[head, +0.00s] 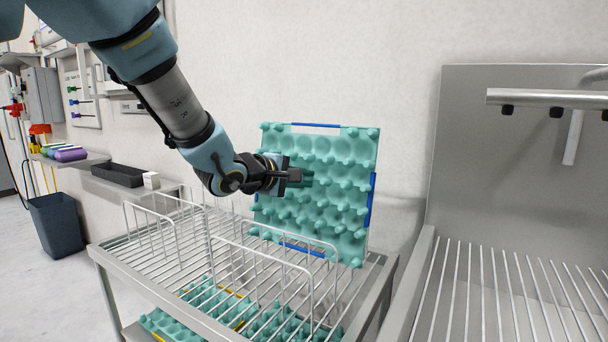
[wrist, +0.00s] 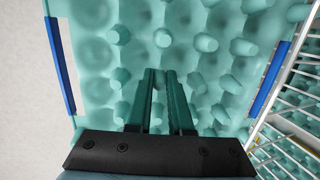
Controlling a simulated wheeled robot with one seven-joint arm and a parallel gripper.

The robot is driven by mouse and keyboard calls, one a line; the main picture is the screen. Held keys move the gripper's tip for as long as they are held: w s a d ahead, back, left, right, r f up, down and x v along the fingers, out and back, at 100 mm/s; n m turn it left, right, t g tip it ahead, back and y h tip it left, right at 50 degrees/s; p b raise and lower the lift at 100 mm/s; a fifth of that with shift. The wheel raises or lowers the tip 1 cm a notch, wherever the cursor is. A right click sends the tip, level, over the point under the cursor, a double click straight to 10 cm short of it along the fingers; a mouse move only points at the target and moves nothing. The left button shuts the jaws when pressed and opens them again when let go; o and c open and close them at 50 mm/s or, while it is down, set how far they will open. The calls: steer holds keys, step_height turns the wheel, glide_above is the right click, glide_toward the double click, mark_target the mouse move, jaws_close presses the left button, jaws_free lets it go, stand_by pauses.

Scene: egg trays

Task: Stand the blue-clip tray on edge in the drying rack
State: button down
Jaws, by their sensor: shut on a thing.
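The blue-clip tray (head: 340,152) is a teal egg tray with blue clips on its edges. In the head view it stands nearly upright at the right end of the drying rack (head: 190,253), its lower edge by the rack's wires. I cannot tell whether it rests on the rack. My gripper (head: 294,175) reaches its cupped face from the left and is shut on it. In the wrist view the tray (wrist: 95,50) fills most of the picture, with a blue clip at each side. My gripper's fingers (wrist: 160,80) are close together among its bumps.
Teal trays with yellow clips (head: 265,322) lie below the rack. A metal sink unit with a slatted surface (head: 480,290) stands at the right. A wall shelf with a black bin (head: 118,174) and a dark waste bin (head: 55,222) are at the left. The rack's left part looks empty.

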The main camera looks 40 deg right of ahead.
mark_target(301, 197)
steer(key=shift+f+b, duration=0.8)
steer(key=shift+f, duration=1.05)
steer(key=c, duration=0.7)
jaws_free()
steer(key=shift+c, duration=0.2)
steer(key=shift+a, duration=0.1)
steer(key=shift+a+r+p, duration=0.25)
steer(key=shift+a+p, duration=0.1)
steer(key=shift+a, duration=0.15)
steer(key=p+v, duration=0.3)
steer(key=v, duration=0.3)
steer(key=shift+a, duration=0.35)
